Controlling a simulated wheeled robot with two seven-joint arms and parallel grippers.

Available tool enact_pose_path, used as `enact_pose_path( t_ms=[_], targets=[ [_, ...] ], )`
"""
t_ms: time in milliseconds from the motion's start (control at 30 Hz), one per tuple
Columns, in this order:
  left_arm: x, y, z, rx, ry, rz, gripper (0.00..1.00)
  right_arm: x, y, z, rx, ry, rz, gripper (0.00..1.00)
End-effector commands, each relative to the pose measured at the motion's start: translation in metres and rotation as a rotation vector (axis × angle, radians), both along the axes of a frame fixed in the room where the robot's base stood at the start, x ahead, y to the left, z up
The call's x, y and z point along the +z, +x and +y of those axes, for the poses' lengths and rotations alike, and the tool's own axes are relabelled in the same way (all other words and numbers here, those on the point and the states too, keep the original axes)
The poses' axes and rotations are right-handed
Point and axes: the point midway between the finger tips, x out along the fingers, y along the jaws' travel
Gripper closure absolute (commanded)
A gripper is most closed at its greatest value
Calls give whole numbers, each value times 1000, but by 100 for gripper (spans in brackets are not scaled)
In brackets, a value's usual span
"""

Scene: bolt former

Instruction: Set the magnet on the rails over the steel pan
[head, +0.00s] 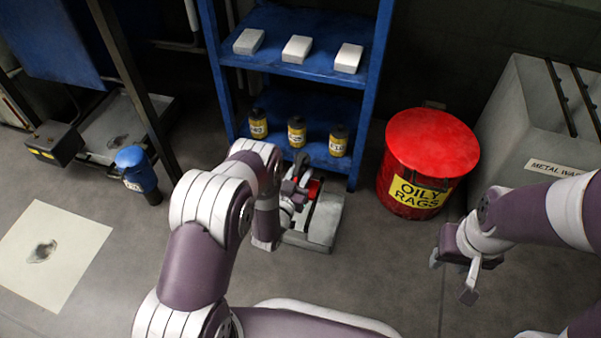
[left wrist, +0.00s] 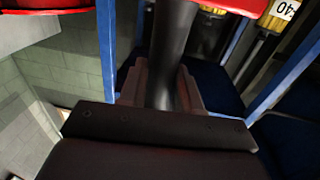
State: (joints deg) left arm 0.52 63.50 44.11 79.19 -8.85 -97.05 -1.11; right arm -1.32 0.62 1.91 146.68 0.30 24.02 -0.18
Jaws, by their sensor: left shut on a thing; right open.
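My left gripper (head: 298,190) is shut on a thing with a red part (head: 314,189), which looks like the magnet. In the left wrist view a dark round bar (left wrist: 172,55) runs between the fingers (left wrist: 160,85), with red at the top edge. My arm hides much of the magnet in the head view. The shallow steel pan (head: 100,132) lies at the far left, under the blue machine, with a dark patch inside. I cannot clearly make out the rails over it. My right gripper (head: 455,272) is open and empty at the right.
A grey block or case (head: 322,225) sits on the floor below my left gripper. A blue shelf (head: 330,75) holds white boxes and yellow-labelled bottles. A red oily-rags can (head: 425,150) and metal-waste bin (head: 510,110) stand right.

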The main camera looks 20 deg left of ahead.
Motion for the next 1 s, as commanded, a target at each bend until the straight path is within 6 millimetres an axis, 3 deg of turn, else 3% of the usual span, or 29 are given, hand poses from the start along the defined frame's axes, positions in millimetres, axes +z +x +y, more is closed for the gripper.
enact_pose_path(
  t_ms=[33,500,1000],
  targets=[
    [-8,1,0,0,0,-5,100,-9,0,0,0,0,0,60],
    [-45,0,0,0,0,-3,100,-38,0,0,0,0,0,60],
    [-47,1,0,0,-1,-4,100,-39,0,0,0,0,0,60]
  ],
)
